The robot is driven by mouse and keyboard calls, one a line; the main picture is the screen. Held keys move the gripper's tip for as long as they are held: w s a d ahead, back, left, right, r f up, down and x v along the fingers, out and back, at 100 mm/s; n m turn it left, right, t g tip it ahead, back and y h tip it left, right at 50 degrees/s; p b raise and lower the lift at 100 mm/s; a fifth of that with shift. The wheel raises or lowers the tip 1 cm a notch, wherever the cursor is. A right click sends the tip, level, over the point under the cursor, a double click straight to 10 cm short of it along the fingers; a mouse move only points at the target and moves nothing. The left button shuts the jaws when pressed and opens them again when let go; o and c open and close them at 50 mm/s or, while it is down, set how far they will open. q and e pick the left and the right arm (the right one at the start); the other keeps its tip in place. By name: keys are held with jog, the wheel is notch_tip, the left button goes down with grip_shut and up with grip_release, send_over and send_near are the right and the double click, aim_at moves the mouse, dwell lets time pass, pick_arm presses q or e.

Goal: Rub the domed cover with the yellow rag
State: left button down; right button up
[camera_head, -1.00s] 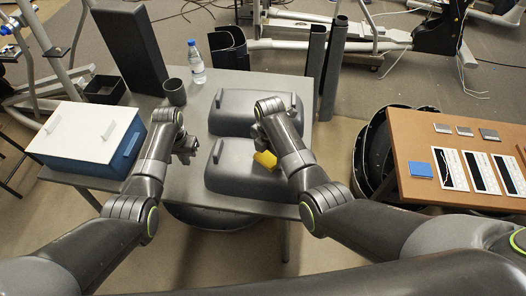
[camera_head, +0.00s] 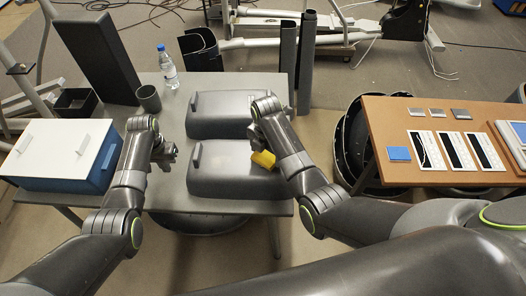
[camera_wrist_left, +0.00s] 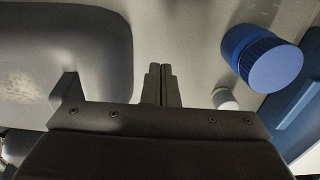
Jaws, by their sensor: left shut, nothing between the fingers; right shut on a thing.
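Two grey domed covers lie on the grey table in the head view, a front one (camera_head: 230,178) and a back one (camera_head: 222,108). Each has a small upright handle at its left end. The yellow rag (camera_head: 263,160) is at the upper right of the front cover, seemingly against it. My right gripper (camera_head: 263,150) is shut on the rag, its fingers mostly hidden by my arm. My left gripper (camera_head: 168,157) is shut and empty, left of the front cover. In the left wrist view its fingers (camera_wrist_left: 162,86) are together, and a cover with a pale scuffed patch (camera_wrist_left: 25,85) is at left.
A blue box with a white lid (camera_head: 60,150) stands on the table's left, with a grey cup (camera_head: 148,98) and a water bottle (camera_head: 167,66) behind. An orange-brown table (camera_head: 390,120) with small flat items is at right. Dark upright tubes (camera_head: 306,60) stand beyond the grey table.

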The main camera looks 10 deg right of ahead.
jog(key=shift+r, duration=3.05)
notch_tip(320, 180, up, 7)
jog(key=p, duration=0.6)
jog(key=shift+p, duration=0.4)
jog(key=shift+f, duration=0.15)
